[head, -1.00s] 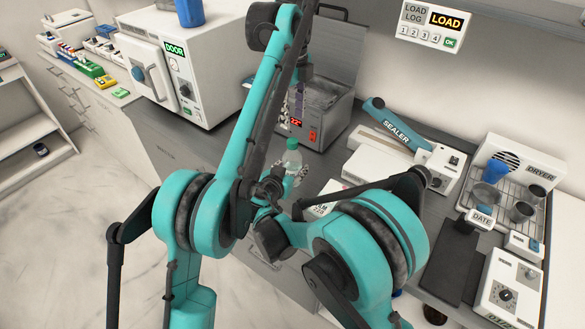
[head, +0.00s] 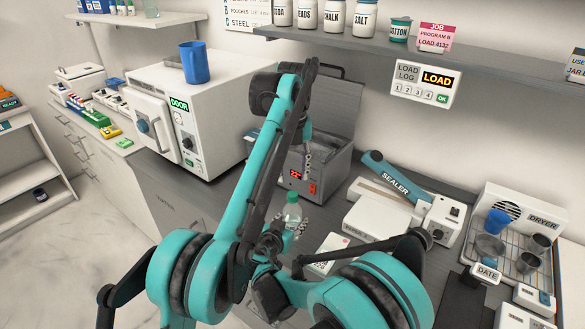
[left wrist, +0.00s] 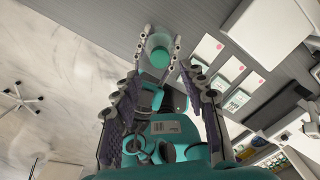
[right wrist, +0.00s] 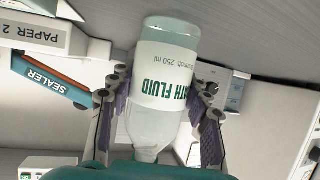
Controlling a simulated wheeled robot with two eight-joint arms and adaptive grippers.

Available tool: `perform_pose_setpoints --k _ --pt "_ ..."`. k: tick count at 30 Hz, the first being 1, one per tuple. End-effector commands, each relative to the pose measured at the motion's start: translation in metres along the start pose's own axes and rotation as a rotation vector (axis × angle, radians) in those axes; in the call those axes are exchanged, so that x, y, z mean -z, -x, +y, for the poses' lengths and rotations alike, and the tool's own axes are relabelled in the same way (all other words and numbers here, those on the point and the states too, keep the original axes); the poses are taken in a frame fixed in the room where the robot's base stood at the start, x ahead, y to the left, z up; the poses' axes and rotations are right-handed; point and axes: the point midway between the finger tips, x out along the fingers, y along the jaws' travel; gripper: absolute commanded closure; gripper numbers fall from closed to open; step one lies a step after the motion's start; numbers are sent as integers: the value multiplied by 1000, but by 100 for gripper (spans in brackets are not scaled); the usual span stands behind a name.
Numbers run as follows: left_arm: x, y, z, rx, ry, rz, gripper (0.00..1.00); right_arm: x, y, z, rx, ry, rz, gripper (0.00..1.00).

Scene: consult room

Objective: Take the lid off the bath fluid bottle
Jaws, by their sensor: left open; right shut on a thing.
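The bath fluid bottle (head: 291,215) is clear with a white label and a green lid (head: 292,197). My right gripper (right wrist: 160,95) is shut on the bottle around its body, and the label shows upside down in the right wrist view. The lid is hidden there. My left gripper (head: 306,165) is open above the bottle, pointing down. In the left wrist view the lid (left wrist: 158,57) shows as a green disc between the open fingertips in the picture. I see no clear contact between the fingers and the lid.
A water bath with a red display (head: 312,180) stands just behind the bottle. A white door unit (head: 190,125) with a blue cup on top is to the left. The sealer (head: 400,200) and dryer rack (head: 510,240) are to the right. A shelf (head: 330,36) hangs above.

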Motion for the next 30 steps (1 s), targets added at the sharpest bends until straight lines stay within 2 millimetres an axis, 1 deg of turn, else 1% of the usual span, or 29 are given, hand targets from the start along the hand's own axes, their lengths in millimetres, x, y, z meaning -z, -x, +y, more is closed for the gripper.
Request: perform_pose_setpoints --k 6,9,12,17,24,26,27,29,30 --pt "1 -35 0 0 3 0 57 -1 0 0 0 -1 -1 100" --pt "1 -49 0 0 3 0 57 -1 0 0 0 -1 -1 100" --pt "0 -60 0 0 4 0 57 -1 0 0 0 -1 -1 100" --pt "1 -68 0 0 4 0 57 0 0 0 0 -1 -1 100" --pt "1 -69 0 0 4 0 57 0 0 0 0 -1 -1 100" --pt "1 -69 0 0 4 0 73 0 0 0 0 -1 -1 100" --pt "1 -69 0 0 4 0 84 0 0 0 0 -1 -1 100" --pt "1 -69 0 0 4 0 99 0 0 0 0 -1 -1 100" --pt "1 -69 0 0 4 0 100 0 0 0 0 -1 -1 100"
